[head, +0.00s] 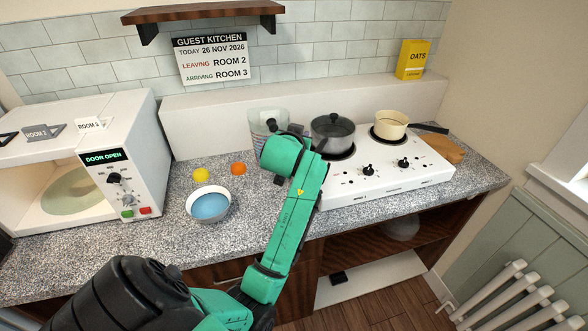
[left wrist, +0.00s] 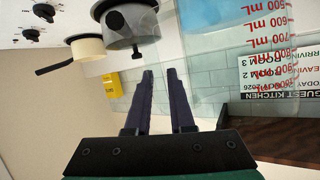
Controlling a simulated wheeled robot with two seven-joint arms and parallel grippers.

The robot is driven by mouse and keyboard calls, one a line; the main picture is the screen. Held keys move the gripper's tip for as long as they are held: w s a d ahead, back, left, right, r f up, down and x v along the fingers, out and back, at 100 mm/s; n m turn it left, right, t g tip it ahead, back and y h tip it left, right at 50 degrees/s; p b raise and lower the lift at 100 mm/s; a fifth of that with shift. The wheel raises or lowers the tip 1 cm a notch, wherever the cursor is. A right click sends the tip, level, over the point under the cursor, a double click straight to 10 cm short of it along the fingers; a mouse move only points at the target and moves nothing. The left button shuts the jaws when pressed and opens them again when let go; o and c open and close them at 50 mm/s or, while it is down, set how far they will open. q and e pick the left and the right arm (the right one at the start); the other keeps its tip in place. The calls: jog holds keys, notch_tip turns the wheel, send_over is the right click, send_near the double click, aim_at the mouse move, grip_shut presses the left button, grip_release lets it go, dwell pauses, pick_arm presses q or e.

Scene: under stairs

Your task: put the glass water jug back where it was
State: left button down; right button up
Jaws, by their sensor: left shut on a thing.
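The glass water jug (head: 268,119) is clear and stands behind my left arm, left of the hob's dark pot, its lower part hidden. In the left wrist view the jug (left wrist: 240,70) shows upside down, close up, with red mL marks and pale blue water (left wrist: 215,12). My left gripper (left wrist: 162,72) is shut on the jug, its two dark fingers a little apart; the clear part between them is hard to make out. I cannot tell whether the jug touches the counter. My right gripper is not in view.
The white hob (head: 385,176) carries a dark lidded pot (head: 333,132) and a cream saucepan (head: 391,124). A bowl of blue liquid (head: 209,206), a yellow ball (head: 201,175) and an orange one (head: 238,169) sit left of my arm. The microwave (head: 128,150) is open.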

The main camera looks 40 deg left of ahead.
pick_arm(q)
notch_tip(320, 180, down, 14)
jog(key=shift+w+a+p, duration=0.15)
jog(key=shift+w+p, duration=0.2)
jog(key=shift+p, duration=0.1)
jog(key=c, duration=1.1)
grip_release()
jog(key=shift+f, duration=0.1)
jog(key=o, duration=0.3)
jog(key=shift+s, duration=0.1)
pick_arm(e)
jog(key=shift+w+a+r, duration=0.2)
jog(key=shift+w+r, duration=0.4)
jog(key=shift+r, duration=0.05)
